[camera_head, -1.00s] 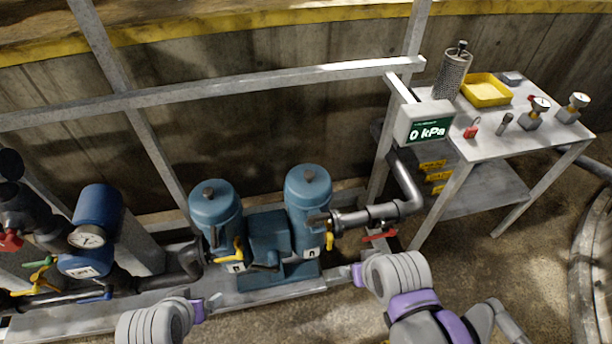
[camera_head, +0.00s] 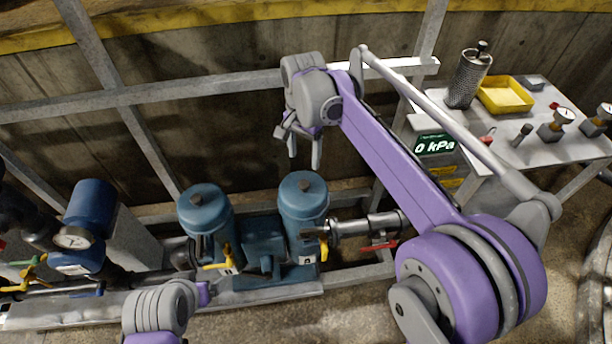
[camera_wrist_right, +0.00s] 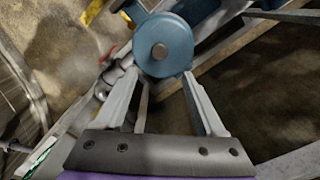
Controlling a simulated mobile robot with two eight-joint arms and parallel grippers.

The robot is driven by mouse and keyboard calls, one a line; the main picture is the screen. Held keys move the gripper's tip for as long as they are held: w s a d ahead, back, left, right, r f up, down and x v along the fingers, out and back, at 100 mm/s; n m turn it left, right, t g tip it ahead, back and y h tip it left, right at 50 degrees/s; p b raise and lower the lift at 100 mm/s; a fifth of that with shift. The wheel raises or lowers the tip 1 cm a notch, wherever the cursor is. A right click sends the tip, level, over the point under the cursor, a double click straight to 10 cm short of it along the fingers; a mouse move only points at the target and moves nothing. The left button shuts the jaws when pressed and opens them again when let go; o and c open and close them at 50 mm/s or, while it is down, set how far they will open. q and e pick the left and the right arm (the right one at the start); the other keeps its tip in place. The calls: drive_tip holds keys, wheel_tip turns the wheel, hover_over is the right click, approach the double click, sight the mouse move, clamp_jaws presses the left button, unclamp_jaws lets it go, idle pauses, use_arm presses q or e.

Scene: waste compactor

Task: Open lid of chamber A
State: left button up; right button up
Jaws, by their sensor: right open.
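Two blue canister chambers with rounded lids and dark central knobs stand on a low frame, a left chamber (camera_head: 207,222) and a right chamber (camera_head: 303,205). Both lids look closed. Their small labels are too small to read, so I cannot tell which is chamber A. My right gripper (camera_head: 304,162) is open and empty, pointing down above the right chamber. In the right wrist view, a blue round lid with its knob (camera_wrist_right: 160,50) lies beyond and between the spread fingertips (camera_wrist_right: 159,76), apparently untouched. My left gripper is not in view; only part of my left arm shows.
A grey rail (camera_head: 215,84) runs behind the right gripper. A pipe with a red-handled valve (camera_head: 378,245) leaves the right chamber. Yellow valve handles (camera_head: 218,265) sit low in front. A 0 kPa display (camera_head: 434,145) and a bench with a yellow tray (camera_head: 505,110) stand right.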

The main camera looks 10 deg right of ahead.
sight(304, 183)
wheel_tip(304, 183, down, 10)
drive_tip(key=shift+s+f, duration=0.15)
drive_tip(key=shift+f, duration=0.1)
idle(0.3)
clamp_jaws()
idle(1.3)
